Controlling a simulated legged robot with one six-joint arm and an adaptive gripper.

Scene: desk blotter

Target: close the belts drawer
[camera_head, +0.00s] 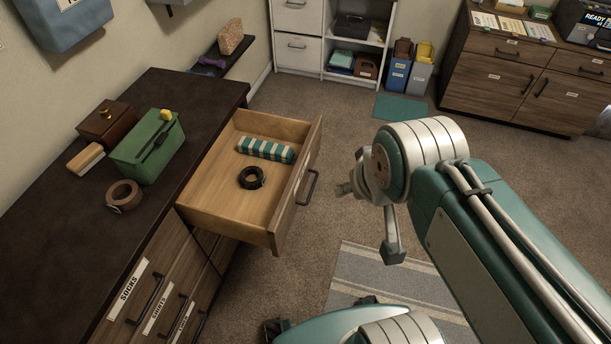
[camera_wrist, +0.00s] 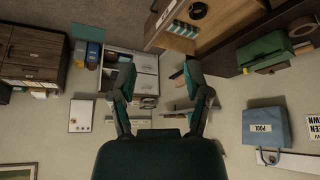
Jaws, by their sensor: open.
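An open wooden drawer (camera_head: 215,185) is pulled far out of the dark-topped dresser (camera_head: 60,240). A coiled black belt (camera_head: 252,178) and a teal-and-white striped roll (camera_head: 265,150) lie in it. Its front carries a dark bar handle (camera_head: 308,187); I cannot read its label. In the wrist view the drawer front (camera_wrist: 176,9) shows at the top, upside down. My gripper (camera_wrist: 160,80) has its two fingers spread with nothing between them. In the head view my gripper end is right of the drawer front, apart from it.
Drawers below, labelled socks (camera_head: 128,288) and shirts (camera_head: 158,310), look shut. On the dresser top are a green box (camera_head: 147,148), a brown box (camera_head: 107,122) and a brown coil (camera_head: 124,195). A striped rug (camera_head: 385,275) lies on the floor. The carpet beyond the drawer is clear.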

